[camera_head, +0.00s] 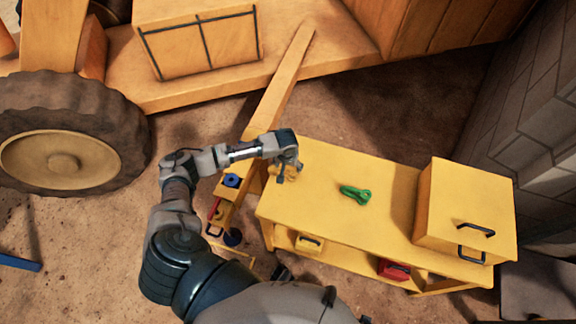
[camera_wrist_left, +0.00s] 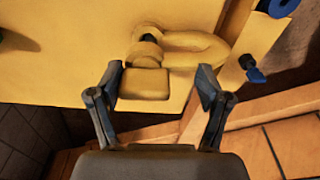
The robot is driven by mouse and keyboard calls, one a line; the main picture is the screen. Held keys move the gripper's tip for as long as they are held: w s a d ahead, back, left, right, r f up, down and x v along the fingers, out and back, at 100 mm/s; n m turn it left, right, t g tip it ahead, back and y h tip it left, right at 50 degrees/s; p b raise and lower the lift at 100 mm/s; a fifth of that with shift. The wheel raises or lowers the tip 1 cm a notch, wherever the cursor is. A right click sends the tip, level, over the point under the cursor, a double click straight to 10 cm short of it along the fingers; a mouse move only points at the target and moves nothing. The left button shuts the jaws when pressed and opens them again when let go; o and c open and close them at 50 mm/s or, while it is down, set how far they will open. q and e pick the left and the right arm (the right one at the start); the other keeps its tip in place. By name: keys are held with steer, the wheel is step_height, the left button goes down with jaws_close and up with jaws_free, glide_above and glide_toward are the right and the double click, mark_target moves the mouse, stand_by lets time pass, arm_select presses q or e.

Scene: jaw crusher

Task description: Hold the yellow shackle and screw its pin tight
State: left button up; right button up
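The yellow shackle (camera_wrist_left: 197,48) lies on the yellow workbench top (camera_wrist_left: 60,60) in the left wrist view, its loop towards the right. A small dark piece (camera_wrist_left: 148,38) shows at its left end, and a yellow block-shaped part (camera_wrist_left: 145,84) lies just below that. I cannot tell which part is the pin. My left gripper (camera_wrist_left: 160,85) is open, with one finger on each side of the block-shaped part. In the head view my left gripper (camera_head: 287,174) is over the left end of the workbench and largely hides the shackle. My right gripper is not in view.
A green shackle-like object (camera_head: 355,194) lies mid-bench. A yellow cabinet (camera_head: 460,205) stands at the bench's right end. A red box (camera_head: 393,269) and a yellow box (camera_head: 309,242) sit below. A blue item (camera_head: 231,180) is left of the bench. A large wheel (camera_head: 65,145) is farther left.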

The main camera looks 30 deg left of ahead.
arm_select(q)
steer(key=shift+d+r, duration=0.2)
steer(key=shift+d, duration=0.5)
steer(key=shift+d+r, duration=0.15)
steer(key=shift+d, duration=0.05)
steer(key=shift+d+r, duration=0.15)
steer(key=shift+r, duration=0.1)
steer(key=shift+s+r, duration=0.8)
steer(key=shift+r, duration=4.8)
steer(key=s+d+f+m+t+h, duration=0.1)
steer(key=s+d+f+m+h, duration=0.2)
steer(key=s+d+f+m, duration=0.6)
steer(key=s+f+n+y, duration=0.1)
steer(key=s+f+n, duration=0.1)
steer(key=s, duration=0.6)
steer(key=s+f+n+y, duration=0.1)
steer(key=s+f+n, duration=0.1)
steer(key=s, duration=0.7)
steer(key=s+f, duration=0.2)
steer(key=f, duration=1.2)
steer(key=s+a+f, duration=0.1)
steer(key=s+f, duration=0.1)
steer(key=f, duration=1.2)
steer(key=shift+s+g, duration=0.3)
steer(key=shift+g, duration=0.1)
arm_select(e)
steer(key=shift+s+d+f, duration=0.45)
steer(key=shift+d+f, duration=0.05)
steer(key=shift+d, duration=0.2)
